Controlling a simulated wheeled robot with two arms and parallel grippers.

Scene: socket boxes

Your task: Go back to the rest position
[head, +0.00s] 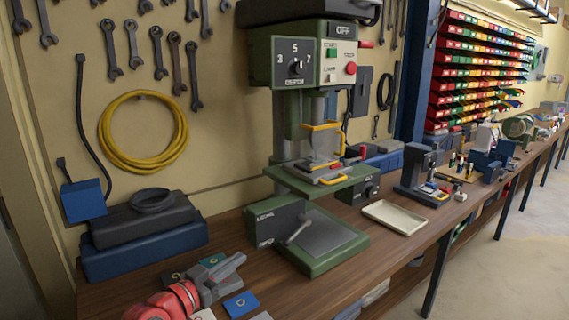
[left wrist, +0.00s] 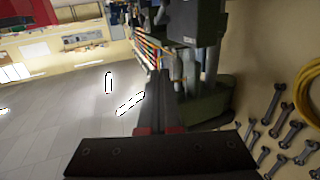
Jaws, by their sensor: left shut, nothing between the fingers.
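My left gripper (head: 232,268), grey on a red arm, is at the bottom of the head view, low over the near left part of the workbench. It is shut with nothing between its fingers. In the left wrist view the dark fingers (left wrist: 157,97) are together, pointing away from the wide dark gripper body. A blue square piece with a ring mark (head: 241,304) lies on the bench just beside the gripper. A teal square piece (head: 213,259) lies behind it. My right gripper is in no view.
A green drill press (head: 325,245) stands on the wooden workbench (head: 405,255), right of the gripper. A beige tray (head: 394,217) lies further right. Dark and blue cases (head: 145,252) stand behind left. Wrenches and a yellow coil (head: 103,135) hang on the wall.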

